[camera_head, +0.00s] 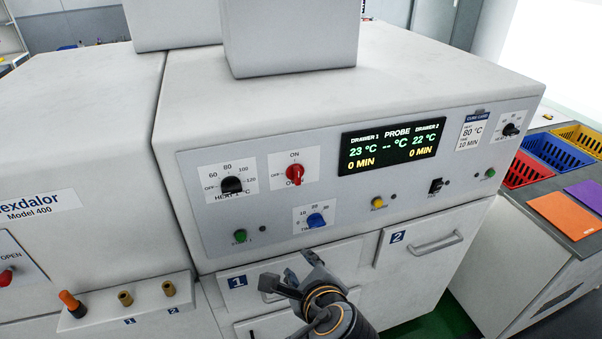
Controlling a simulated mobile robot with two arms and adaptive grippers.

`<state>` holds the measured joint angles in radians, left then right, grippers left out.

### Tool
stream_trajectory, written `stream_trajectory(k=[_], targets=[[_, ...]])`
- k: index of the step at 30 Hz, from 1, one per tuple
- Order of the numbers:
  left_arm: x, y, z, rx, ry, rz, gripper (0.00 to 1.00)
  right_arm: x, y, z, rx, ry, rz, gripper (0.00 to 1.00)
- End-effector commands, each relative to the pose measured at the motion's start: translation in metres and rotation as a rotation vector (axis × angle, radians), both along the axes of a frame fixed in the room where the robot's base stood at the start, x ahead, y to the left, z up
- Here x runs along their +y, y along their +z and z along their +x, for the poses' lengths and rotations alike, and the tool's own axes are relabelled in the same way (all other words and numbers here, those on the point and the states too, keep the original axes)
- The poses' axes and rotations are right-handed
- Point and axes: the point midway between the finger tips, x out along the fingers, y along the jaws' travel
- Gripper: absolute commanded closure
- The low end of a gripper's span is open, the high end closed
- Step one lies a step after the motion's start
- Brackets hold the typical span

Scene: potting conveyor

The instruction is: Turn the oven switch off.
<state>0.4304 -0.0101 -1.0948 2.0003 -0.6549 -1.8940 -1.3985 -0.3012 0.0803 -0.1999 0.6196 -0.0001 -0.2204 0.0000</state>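The oven switch is a red rotary knob (294,174) on a white plate on the oven's front panel, left of the display. ON is printed above it, and OFF lettering shows beside it. The knob's grip looks roughly upright, toward ON.
A black heat knob (232,185), a blue timer knob (316,220) and a green button (239,236) surround the switch. The display (392,146) is lit. Drawer 2's handle (436,243) sticks out at right. Coloured crates (555,153) stand on the far-right bench.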

Motion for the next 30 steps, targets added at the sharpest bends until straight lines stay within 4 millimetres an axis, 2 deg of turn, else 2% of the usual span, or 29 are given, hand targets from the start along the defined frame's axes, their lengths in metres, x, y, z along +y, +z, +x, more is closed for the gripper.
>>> stream_trajectory(k=[1,3,6,10,17,26,30], targets=[[-0.011,0.022,0.008,-0.067,-0.055,0.136,0.64,0.0,0.0,0.0,0.0,0.0,0.0,1.0],[-0.022,0.047,0.014,-0.142,-0.11,0.326,0.64,0.0,0.0,0.0,0.0,0.0,0.0,1.0],[-0.033,0.075,0.017,-0.23,-0.145,0.549,0.64,0.0,0.0,0.0,0.0,0.0,0.0,1.0],[-0.041,0.097,0.018,-0.296,-0.155,0.729,0.64,0.0,0.0,0.0,0.0,0.0,0.0,1.0],[-0.041,0.105,0.026,-0.319,-0.155,0.798,0.64,0.0,0.002,0.001,-0.001,0.0,0.0,1.0],[-0.024,0.108,0.072,-0.32,-0.15,0.798,0.64,0.0,0.011,0.001,-0.002,0.0,0.0,1.0],[-0.024,0.104,0.083,-0.323,-0.16,0.793,0.64,0.0,0.004,0.002,-0.003,0.0,0.001,1.0]])
